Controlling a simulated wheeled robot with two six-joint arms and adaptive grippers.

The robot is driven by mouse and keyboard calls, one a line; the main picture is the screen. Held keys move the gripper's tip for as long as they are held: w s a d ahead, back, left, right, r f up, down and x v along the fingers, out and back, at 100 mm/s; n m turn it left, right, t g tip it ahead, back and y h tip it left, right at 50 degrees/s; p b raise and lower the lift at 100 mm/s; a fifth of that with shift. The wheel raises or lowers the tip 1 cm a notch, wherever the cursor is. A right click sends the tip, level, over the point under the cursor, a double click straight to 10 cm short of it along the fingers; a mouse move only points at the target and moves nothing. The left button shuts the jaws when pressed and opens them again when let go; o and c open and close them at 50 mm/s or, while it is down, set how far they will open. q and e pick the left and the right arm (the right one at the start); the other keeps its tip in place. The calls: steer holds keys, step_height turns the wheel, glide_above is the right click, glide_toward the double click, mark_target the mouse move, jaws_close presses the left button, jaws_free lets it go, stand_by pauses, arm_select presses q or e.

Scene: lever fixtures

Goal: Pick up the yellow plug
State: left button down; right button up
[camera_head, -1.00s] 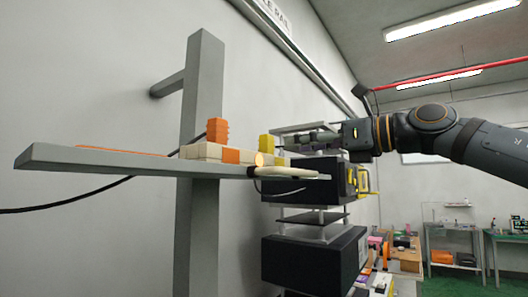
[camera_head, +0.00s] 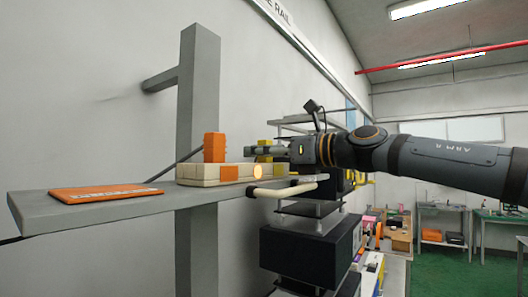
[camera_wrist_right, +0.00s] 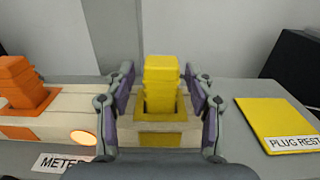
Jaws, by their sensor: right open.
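The yellow plug (camera_wrist_right: 161,83) stands upright in a socket of the cream power strip (camera_wrist_right: 88,115), seen in the right wrist view. In the head view it shows only in part (camera_head: 265,144), behind my right gripper. My right gripper (camera_wrist_right: 162,95) is open, with one finger on each side of the plug and gaps between them and it. In the head view the right gripper (camera_head: 262,151) reaches in from the right, level with the plug. My left gripper is not in view.
An orange plug (camera_head: 214,147) stands in the strip to the left. An orange mat (camera_head: 104,192) lies on the grey shelf (camera_head: 180,199). A yellow plate labelled PLUG REST (camera_wrist_right: 272,117) lies right of the strip. A round lamp (camera_wrist_right: 83,137) glows on the strip's front.

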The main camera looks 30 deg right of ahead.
steer(key=shift+s+d, duration=0.15)
steer(key=shift+s, duration=0.1)
steer(key=c, duration=0.6)
steer(key=shift+w, duration=0.15)
jaws_close()
steer(key=shift+r, duration=0.5)
step_height(320, 180, up, 3)
steer(key=shift+d+f+p, duration=0.15)
steer(key=shift+p, duration=0.2)
steer(key=s+d+r+b, duration=0.1)
steer(key=s+d+r, duration=0.8)
steer(key=shift+s+d+r+b, duration=0.2)
steer(key=shift+s+d+b, duration=0.1)
steer(key=shift+s+d, duration=0.1)
